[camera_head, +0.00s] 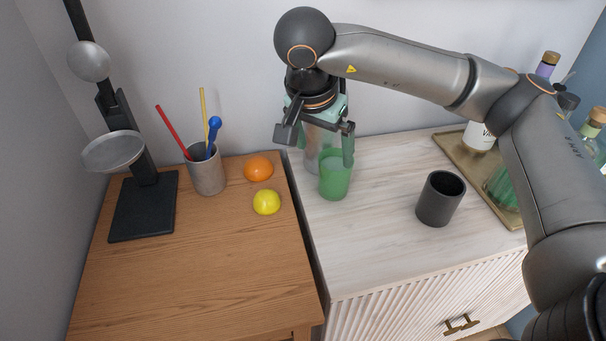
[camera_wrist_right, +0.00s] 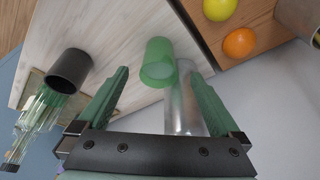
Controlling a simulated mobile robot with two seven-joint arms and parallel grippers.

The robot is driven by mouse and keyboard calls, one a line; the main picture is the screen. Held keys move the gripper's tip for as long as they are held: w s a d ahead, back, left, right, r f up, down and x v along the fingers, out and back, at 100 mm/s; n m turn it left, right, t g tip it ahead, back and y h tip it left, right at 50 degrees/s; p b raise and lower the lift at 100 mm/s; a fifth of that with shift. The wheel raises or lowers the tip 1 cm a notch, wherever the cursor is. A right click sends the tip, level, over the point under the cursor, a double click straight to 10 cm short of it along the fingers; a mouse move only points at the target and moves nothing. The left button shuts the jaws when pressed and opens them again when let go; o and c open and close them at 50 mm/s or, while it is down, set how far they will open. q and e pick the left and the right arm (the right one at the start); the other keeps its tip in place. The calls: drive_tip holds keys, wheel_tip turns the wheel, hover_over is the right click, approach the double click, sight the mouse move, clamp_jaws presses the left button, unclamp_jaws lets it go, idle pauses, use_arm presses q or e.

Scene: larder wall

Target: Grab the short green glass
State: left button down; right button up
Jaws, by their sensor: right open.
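The short green glass (camera_head: 335,183) stands upright on the pale wood cabinet top, near its left edge. A taller clear frosted glass (camera_head: 312,150) stands right behind it, partly hidden by my gripper. My right gripper (camera_head: 319,146) is open above and behind the green glass, pointing down. In the right wrist view the green glass (camera_wrist_right: 157,62) shows ahead, between the lines of the open green fingers (camera_wrist_right: 159,76). The frosted glass (camera_wrist_right: 181,108) lies nearer, close to one finger. I cannot tell whether anything touches. My left gripper is not in view.
A dark grey cup (camera_head: 440,200) stands to the right. A brass tray (camera_head: 465,160) with bottles is at far right. On the brown wooden table (camera_head: 200,270) are an orange (camera_head: 258,168), a lemon (camera_head: 266,203), a grey cup of utensils (camera_head: 206,173) and a black stand (camera_head: 145,210).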

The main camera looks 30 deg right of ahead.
drive_tip(key=d+r, duration=0.1)
drive_tip(key=b, duration=0.2)
approach(335, 167)
drive_tip(key=s+a+f, duration=0.1)
drive_tip(key=s, duration=0.1)
drive_tip(key=shift+h, duration=0.4)
drive_tip(key=shift+x, duration=3.25)
drive_tip(key=shift+w, duration=0.1)
drive_tip(key=shift+t, duration=0.3)
clamp_jaws()
